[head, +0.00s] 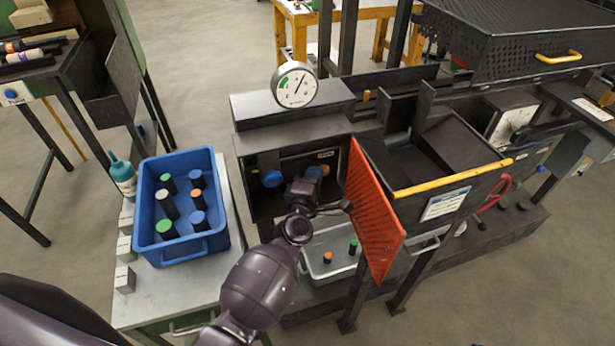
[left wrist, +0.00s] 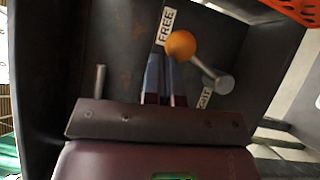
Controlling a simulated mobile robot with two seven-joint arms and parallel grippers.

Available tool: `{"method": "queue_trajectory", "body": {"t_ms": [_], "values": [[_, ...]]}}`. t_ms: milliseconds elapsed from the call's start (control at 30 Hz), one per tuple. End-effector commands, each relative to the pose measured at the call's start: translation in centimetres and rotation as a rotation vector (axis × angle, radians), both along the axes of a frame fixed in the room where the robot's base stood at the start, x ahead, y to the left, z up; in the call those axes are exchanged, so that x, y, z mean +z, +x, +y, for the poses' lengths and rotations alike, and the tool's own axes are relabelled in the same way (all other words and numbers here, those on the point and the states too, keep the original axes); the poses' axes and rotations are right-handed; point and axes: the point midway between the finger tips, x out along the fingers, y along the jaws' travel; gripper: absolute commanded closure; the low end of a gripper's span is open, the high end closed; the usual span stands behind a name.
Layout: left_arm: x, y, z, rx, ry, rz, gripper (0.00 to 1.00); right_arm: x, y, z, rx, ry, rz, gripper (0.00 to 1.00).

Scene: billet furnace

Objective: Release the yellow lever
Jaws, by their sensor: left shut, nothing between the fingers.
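The lever's yellow-orange ball knob (left wrist: 180,45) shows in the left wrist view, on a short grey shaft that runs to a pivot (left wrist: 222,84). The knob is beside the FREE label (left wrist: 166,25); a second, partly hidden label (left wrist: 205,98) is near the pivot. My left gripper (left wrist: 164,66) is shut and empty. Its fingertips are just below and left of the knob; I cannot tell whether they touch it. In the head view my left gripper (head: 309,178) reaches into the dark recess, with a bit of the orange knob (head: 325,170) behind it. My right gripper is not in view.
An orange grille door (head: 372,208) stands open right of my left wrist. A blue knob (head: 272,179) is left of the gripper. A metal tray (head: 318,275) with small billets lies below. A blue crate (head: 163,252) stands on the left table. A gauge (head: 295,85) is above.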

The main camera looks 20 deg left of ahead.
Motion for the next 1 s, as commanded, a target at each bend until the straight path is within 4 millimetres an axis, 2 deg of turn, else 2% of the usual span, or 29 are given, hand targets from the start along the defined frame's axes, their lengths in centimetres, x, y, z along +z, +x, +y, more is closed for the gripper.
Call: {"method": "queue_trajectory", "body": {"t_ms": [333,1000], "values": [[0.0,0.7,-1.1,0.000,-0.001,0.001,1.00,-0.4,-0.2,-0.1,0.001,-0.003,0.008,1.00],[0.0,0.9,-1.3,-0.001,-0.001,0.001,1.00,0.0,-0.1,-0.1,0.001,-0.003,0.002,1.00]]}}
